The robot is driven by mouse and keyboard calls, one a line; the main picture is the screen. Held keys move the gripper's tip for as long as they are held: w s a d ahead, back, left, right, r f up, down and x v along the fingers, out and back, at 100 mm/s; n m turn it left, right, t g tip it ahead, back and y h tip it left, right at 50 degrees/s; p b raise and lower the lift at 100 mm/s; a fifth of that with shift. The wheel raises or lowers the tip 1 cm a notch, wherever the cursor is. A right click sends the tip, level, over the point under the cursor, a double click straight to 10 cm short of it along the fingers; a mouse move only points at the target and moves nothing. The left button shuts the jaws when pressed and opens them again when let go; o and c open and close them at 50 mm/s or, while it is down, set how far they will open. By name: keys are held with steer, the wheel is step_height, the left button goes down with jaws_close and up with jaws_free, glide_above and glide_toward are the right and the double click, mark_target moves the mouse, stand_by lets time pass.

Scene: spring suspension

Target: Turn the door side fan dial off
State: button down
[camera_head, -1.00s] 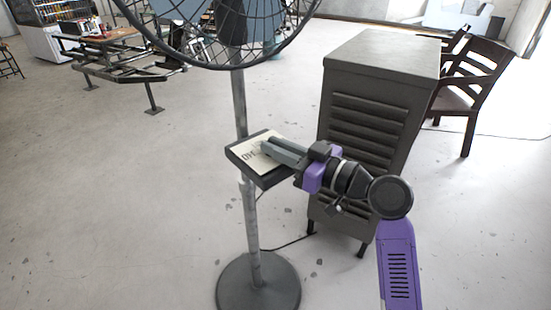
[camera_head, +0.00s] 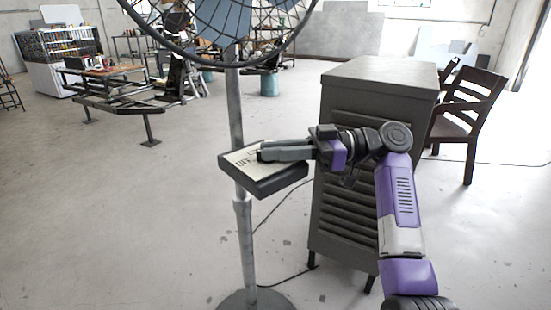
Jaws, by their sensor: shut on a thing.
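The standing fan (camera_head: 245,225) has a grey pole and a wire cage (camera_head: 172,50) cut off by the top edge of the view. A dark control box (camera_head: 280,182) with a pale, lettered top plate (camera_head: 240,160) sits on the pole at mid height. My gripper (camera_head: 262,152) reaches in from the right and lies low over the plate. Its grey fingers are shut on the dial, which they hide, so its setting cannot be read.
A grey louvred cabinet (camera_head: 380,90) stands right behind my arm. A dark wooden chair (camera_head: 470,110) is to its right. A cable (camera_head: 285,267) runs on the floor near the fan. The floor at left is clear; a metal-framed table (camera_head: 115,85) stands farther back.

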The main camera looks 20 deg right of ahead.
steer(key=shift+d+f+n+g, duration=0.15)
steer(key=shift+f+n+g, duration=0.15)
steer(key=shift+g, duration=0.1)
steer(key=c, duration=1.5)
jaws_free()
steer(key=shift+o, duration=0.3)
steer(key=shift+r, duration=0.15)
steer(key=v, duration=0.7)
steer(key=shift+d+p, duration=0.35)
steer(key=shift+p, duration=0.05)
